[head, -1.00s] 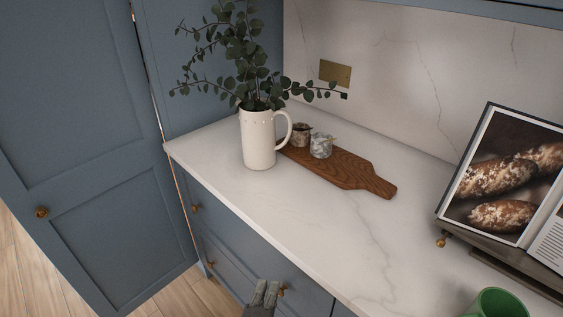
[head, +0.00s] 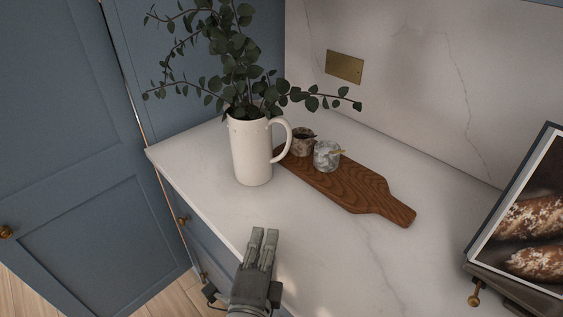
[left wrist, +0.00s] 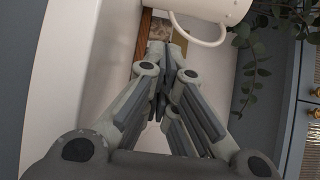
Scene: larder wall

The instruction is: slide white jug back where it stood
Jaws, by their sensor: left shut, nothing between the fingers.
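The white jug (head: 251,153) stands upright on the pale counter near its left end, with leafy green stems in it and its handle to the right. In the left wrist view, part of the jug (left wrist: 215,8) and its handle show at the top. My left gripper (head: 264,232) is shut and empty, in front of the jug and apart from it, over the counter's front edge. Its fingers (left wrist: 160,85) fill the middle of the left wrist view. My right gripper is not in view.
A wooden board (head: 350,187) lies right of the jug, bearing two small stone pots (head: 327,156). The jug's handle is close to the board. A cookbook on a stand (head: 520,220) is at the right. The counter's front middle is clear.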

